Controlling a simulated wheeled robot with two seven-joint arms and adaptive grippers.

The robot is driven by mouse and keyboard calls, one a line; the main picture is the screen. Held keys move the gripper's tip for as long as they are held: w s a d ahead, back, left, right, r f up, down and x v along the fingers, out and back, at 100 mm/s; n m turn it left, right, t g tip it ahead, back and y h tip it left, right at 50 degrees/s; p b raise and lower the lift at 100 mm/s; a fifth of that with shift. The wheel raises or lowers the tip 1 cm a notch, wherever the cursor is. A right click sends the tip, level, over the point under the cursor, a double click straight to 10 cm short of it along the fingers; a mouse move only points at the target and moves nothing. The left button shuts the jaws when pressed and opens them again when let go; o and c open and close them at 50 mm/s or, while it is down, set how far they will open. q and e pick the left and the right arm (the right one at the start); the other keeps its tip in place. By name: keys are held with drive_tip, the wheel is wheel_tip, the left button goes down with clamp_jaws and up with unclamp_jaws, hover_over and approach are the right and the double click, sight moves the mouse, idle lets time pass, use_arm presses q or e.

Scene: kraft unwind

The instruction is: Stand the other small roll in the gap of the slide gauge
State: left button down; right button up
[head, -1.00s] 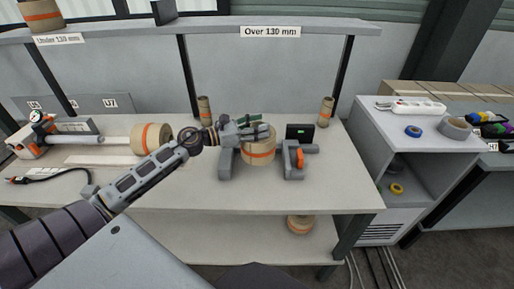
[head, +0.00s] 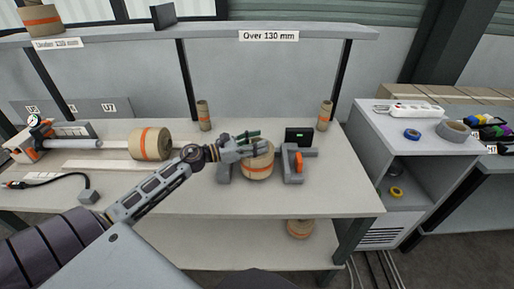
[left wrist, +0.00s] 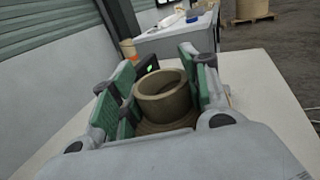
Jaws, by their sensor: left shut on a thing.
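A short kraft roll (head: 258,168) with an orange band stands upright between the jaws of the grey slide gauge (head: 293,165), which has an orange clamp. Its bottom looks about level with the feet of the jaws; whether it touches the table or the jaws I cannot tell. My left gripper (head: 246,148) is shut on this roll from above left and partly hides it and the left jaw. In the left wrist view the roll's open top (left wrist: 162,85) sits between my green-padded fingers. My right gripper is not in view.
A black display (head: 299,137) stands behind the gauge. Two narrow rolls (head: 203,115) (head: 326,113) stand farther back. A larger roll (head: 151,144) lies on the spindle at left. Other rolls are on the upper shelf (head: 42,19) and lower shelf (head: 300,229).

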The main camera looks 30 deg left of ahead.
use_arm(q)
drive_tip(key=shift+f, duration=0.95)
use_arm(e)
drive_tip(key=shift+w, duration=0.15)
use_arm(q)
drive_tip(key=shift+f, duration=0.1)
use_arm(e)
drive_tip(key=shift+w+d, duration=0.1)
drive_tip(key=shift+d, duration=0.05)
use_arm(q)
drive_tip(key=c, duration=0.7)
unclamp_jaws()
drive_tip(key=shift+f, duration=0.1)
drive_tip(key=shift+c, duration=0.2)
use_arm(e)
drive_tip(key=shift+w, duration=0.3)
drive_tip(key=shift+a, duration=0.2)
